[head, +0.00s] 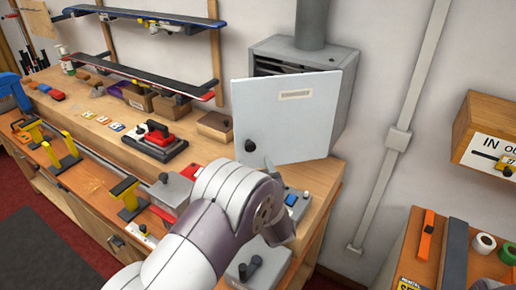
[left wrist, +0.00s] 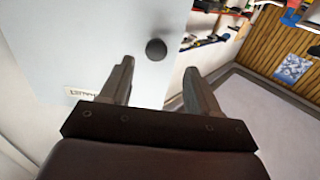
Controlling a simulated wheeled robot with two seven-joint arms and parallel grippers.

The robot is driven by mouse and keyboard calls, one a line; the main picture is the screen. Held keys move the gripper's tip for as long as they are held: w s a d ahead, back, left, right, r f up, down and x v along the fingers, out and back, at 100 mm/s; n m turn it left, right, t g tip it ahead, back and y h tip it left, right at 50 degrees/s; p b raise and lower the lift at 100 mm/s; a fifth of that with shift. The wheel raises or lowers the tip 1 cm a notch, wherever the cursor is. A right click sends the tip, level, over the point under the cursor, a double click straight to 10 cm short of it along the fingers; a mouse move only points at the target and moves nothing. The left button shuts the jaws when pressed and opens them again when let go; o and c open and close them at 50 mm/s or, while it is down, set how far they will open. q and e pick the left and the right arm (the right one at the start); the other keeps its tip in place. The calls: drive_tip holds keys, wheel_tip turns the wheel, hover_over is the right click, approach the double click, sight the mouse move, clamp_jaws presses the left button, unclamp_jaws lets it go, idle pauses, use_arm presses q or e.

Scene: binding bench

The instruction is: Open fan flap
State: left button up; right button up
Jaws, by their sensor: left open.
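The fan flap (head: 288,118) is a white panel with a small label and a round black knob (head: 250,145). It is on the front of a grey fan box (head: 345,95). The flap stands ajar: its left edge is away from the box and a dark inside shows above it. My left gripper is open and empty in the left wrist view (left wrist: 159,68). The knob (left wrist: 156,50) shows ahead of its fingertips, apparently not between them. The flap (left wrist: 95,40) fills the left of that view. In the head view my left arm hides most of the gripper. My right gripper is not in view.
A grey duct (head: 312,20) rises from the box. The wooden bench (head: 95,135) bears a red-and-black tool (head: 158,138), yellow clamps and small boxes. Ski-like boards (head: 150,75) hang on a rack behind. A second table with tape rolls (head: 483,243) is at the right.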

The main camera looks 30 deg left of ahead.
sight(251, 149)
use_arm(q)
drive_tip(key=x, duration=0.2)
drive_tip(key=p+x, duration=0.1)
drive_tip(key=x, duration=0.2)
drive_tip(key=shift+w+d+r, duration=0.15)
drive_tip(key=shift+w+r, duration=0.05)
drive_tip(key=shift+w, duration=0.2)
drive_tip(key=shift+w+a+f, duration=0.15)
drive_tip(key=shift+a, duration=0.3)
drive_tip(key=shift+d, duration=0.2)
clamp_jaws()
